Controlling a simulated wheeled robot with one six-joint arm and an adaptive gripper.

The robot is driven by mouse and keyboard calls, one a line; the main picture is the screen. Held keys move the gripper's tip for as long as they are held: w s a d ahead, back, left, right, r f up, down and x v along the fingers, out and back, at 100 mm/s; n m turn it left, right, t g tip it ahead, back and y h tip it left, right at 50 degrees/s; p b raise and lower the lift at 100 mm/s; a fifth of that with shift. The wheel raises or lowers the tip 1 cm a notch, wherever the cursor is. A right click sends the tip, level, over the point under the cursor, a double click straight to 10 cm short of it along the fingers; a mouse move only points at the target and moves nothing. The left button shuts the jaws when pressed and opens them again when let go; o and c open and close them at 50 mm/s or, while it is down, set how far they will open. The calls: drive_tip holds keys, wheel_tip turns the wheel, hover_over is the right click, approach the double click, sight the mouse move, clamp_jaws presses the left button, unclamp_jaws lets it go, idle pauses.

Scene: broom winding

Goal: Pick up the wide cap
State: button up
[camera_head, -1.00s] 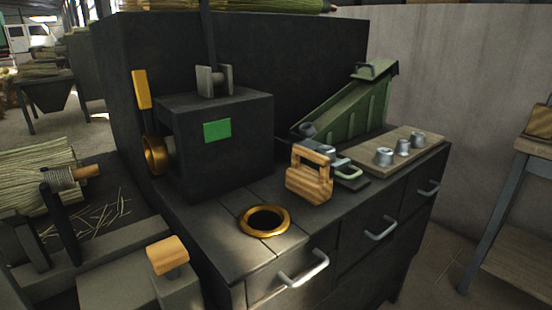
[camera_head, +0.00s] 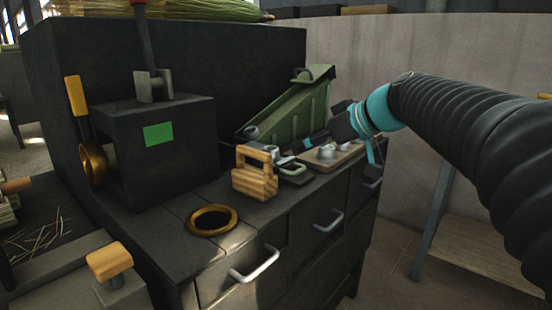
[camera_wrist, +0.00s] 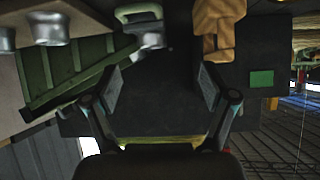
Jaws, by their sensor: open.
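Small grey metal caps (camera_head: 326,152) stand on a pale board (camera_head: 352,156) at the right end of the dark cabinet top. I cannot tell which one is the wide cap. My gripper (camera_wrist: 162,88) is open and empty, its two fingers apart in the wrist view. In the head view my arm reaches in from the right and the gripper is over the board area, partly hiding the caps. In the wrist view, metal caps (camera_wrist: 48,28) show at the upper left, outside the fingers, apart from them.
A green ramp (camera_head: 290,112) stands just behind the board. A wooden handled block (camera_head: 255,180) and a clamp-like piece with a pale green handle (camera_head: 290,167) are left of it. A brass ring (camera_head: 212,220) surrounds a hole. A black box (camera_head: 160,150) stands further left.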

drive_tip(key=w+a+r+n, duration=0.1)
drive_tip(key=w, duration=0.2)
approach(270, 149)
drive_tip(key=shift+a+f+y+p, duration=0.2)
drive_tip(key=shift+a+f, duration=0.15)
drive_tip(key=shift+a, duration=0.25)
drive_tip(key=shift+a+f+y+p, duration=0.2)
drive_tip(key=shift+a+f, duration=0.2)
drive_tip(key=shift+a, duration=0.2)
drive_tip(key=shift+w+d+p+x, duration=0.1)
drive_tip(key=shift+p+x, duration=0.2)
drive_tip(key=shift+x, duration=1.25)
drive_tip(key=shift+w+d+p+x, duration=0.15)
drive_tip(key=shift+p+x, duration=0.1)
drive_tip(key=shift+x, duration=1.3)
drive_tip(key=shift+f, duration=0.1)
drive_tip(key=c, duration=0.9)
drive_tip(key=shift+c, duration=0.2)
